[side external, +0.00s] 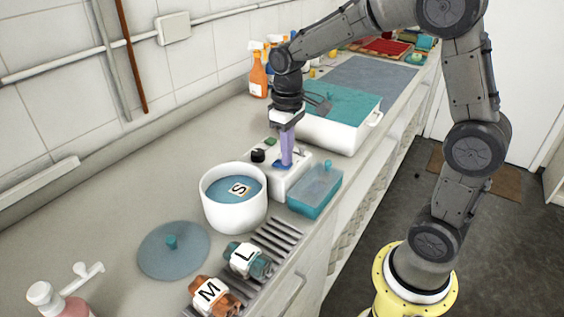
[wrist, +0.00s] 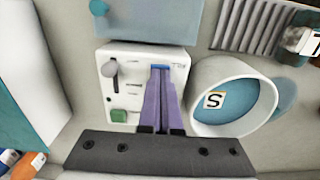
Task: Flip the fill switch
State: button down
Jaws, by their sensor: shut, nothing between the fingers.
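A white control box (side external: 294,181) stands on the counter and also shows in the wrist view (wrist: 134,62). A blue part (wrist: 161,68) shows at my fingertips beside small lettering. I cannot read which control is the fill switch. My gripper (side external: 287,162) is shut and empty, its purple fingers pointing down onto the box; whether they touch it is unclear. The fingers (wrist: 160,78) hide part of the box.
A white pot (side external: 233,210) with blue contents and an S tile stands close beside the box. A teal tray (side external: 315,190) lies on the other side. A large white basin (side external: 330,132) stands behind. A round blue lid (side external: 174,249) and M and L pieces lie in front.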

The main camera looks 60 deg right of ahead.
jog(key=shift+f, duration=0.3)
jog(key=shift+r, duration=3.5)
jog(key=shift+a+r, duration=0.1)
jog(key=s+a+r+t, duration=0.2)
jog(key=s+r, duration=0.2)
jog(key=r, duration=0.1)
jog(key=s+a+f+t, duration=0.1)
jog(key=s+f, duration=0.1)
jog(key=s, duration=0.5)
jog(key=s+a+f+t, duration=0.1)
jog(key=s+f+t, duration=0.1)
jog(key=s, duration=0.5)
jog(key=shift+s+a+f+t, duration=0.15)
jog(key=shift+f+t, duration=0.15)
